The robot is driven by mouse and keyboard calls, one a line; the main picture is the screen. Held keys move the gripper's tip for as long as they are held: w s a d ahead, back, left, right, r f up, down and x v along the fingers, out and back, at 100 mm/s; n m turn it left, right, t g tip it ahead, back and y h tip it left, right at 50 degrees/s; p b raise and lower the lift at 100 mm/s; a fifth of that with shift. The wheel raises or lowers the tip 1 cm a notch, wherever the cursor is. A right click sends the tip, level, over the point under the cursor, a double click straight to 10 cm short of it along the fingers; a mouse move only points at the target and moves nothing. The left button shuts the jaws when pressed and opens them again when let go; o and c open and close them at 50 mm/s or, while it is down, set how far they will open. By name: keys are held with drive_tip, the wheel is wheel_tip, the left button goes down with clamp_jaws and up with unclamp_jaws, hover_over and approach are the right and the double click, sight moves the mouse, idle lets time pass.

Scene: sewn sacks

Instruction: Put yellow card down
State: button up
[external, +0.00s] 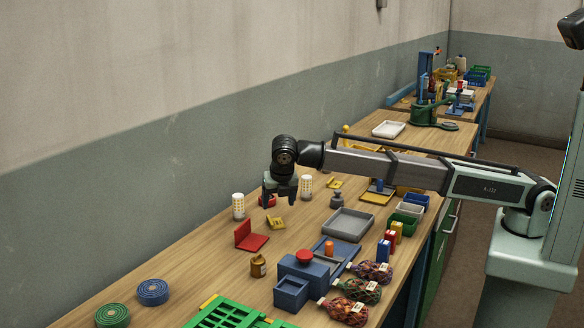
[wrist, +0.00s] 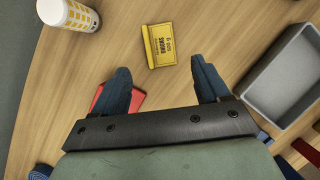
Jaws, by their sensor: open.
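The yellow card (wrist: 160,45) shows in the wrist view just ahead of and between my open fingers. It has dark print and a folded strip along its left side. My gripper is open, with nothing between the fingers in the wrist view (wrist: 160,88). I cannot tell the exact height of the fingertips above the table.
A red angled piece (external: 251,237) stands left of the card. White-and-yellow cylinders (external: 238,206) stand nearby. A grey tray (external: 347,224) lies to the right. Blue blocks with a red knob (external: 304,257) and netted sacks (external: 360,290) are in front.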

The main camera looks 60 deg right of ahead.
drive_tip(key=shift+v, duration=2.2)
drive_tip(key=shift+o, duration=0.5)
drive_tip(key=o, duration=0.4)
drive_tip(key=d+r+m+t+y, duration=0.1)
drive_tip(key=d+r+m+y, duration=0.2)
drive_tip(key=d+m, duration=2.6)
drive_tip(key=s+d+r+m+t, duration=0.15)
drive_tip(key=s+d+m, duration=0.25)
drive_tip(key=d+m, duration=0.55)
drive_tip(key=s+d+r+m+t+y, duration=0.15)
drive_tip(key=s+d+m, duration=0.35)
drive_tip(key=m, duration=0.8)
drive_tip(key=s+d+m+t+h, duration=0.1)
drive_tip(key=s+d+m+t, duration=0.15)
drive_tip(key=d+m, duration=0.75)
drive_tip(key=shift+m+g+y, duration=0.25)
drive_tip(key=shift+g, duration=0.2)
drive_tip(key=shift+a+x, duration=0.2)
drive_tip(key=shift+x, duration=1.35)
drive_tip(key=shift+a+x, duration=0.25)
drive_tip(key=shift+x, duration=1.25)
drive_tip(key=shift+a+x, duration=0.2)
drive_tip(key=shift+x, duration=1.35)
